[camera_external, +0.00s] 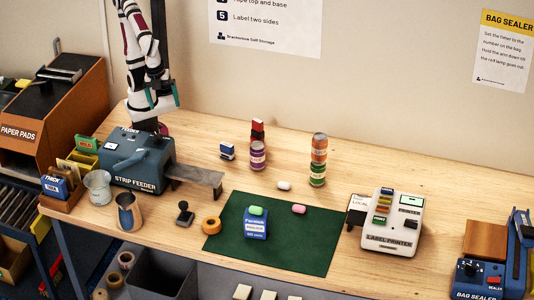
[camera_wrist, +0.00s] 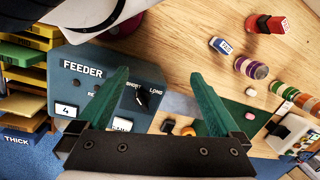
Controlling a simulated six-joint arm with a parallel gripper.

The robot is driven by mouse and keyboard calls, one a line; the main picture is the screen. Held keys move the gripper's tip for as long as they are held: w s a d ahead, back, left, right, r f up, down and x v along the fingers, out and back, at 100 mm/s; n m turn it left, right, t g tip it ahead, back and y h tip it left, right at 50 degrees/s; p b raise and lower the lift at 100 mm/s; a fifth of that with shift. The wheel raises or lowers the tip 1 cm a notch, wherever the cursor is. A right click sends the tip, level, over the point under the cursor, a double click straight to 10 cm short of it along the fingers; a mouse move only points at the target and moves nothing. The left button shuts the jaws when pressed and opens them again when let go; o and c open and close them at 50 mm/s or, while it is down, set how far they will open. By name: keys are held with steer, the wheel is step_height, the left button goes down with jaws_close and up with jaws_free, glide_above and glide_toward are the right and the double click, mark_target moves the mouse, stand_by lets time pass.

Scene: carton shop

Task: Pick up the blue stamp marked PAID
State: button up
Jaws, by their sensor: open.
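A small blue block with a white band (camera_external: 228,150) stands on the wooden bench, left of the stacked cans. It also shows in the wrist view (camera_wrist: 221,46), upper right, with lettering too small to read surely; it looks like the blue PAID stamp. My gripper (camera_external: 162,98) is above the strip feeder at the back left, apart from the blue block. Its two green fingers (camera_wrist: 160,78) are spread, with nothing between them.
A red block (camera_external: 258,128) stands behind a purple-labelled can (camera_external: 258,156). The strip feeder (camera_external: 135,160) is below my gripper. Stacked orange and green cans (camera_external: 318,160) stand to the right. A green mat (camera_external: 310,240) lies in front. Bench around the blue block is mostly clear.

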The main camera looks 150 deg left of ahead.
steer(key=shift+s+d+f, duration=0.3)
steer(key=shift+s+f, duration=0.25)
steer(key=m+g+y, duration=0.6)
steer(key=g+y, duration=0.1)
steer(key=y, duration=0.3)
glide_above(225, 148)
step_height(225, 148, down, 13)
steer(key=f, duration=0.6)
steer(key=shift+w+d+f, duration=0.15)
steer(key=shift+d+f, duration=0.1)
steer(key=shift+d, duration=0.1)
steer(key=x, duration=0.5)
steer(key=shift+f, duration=0.2)
steer(key=c, duration=1.5)
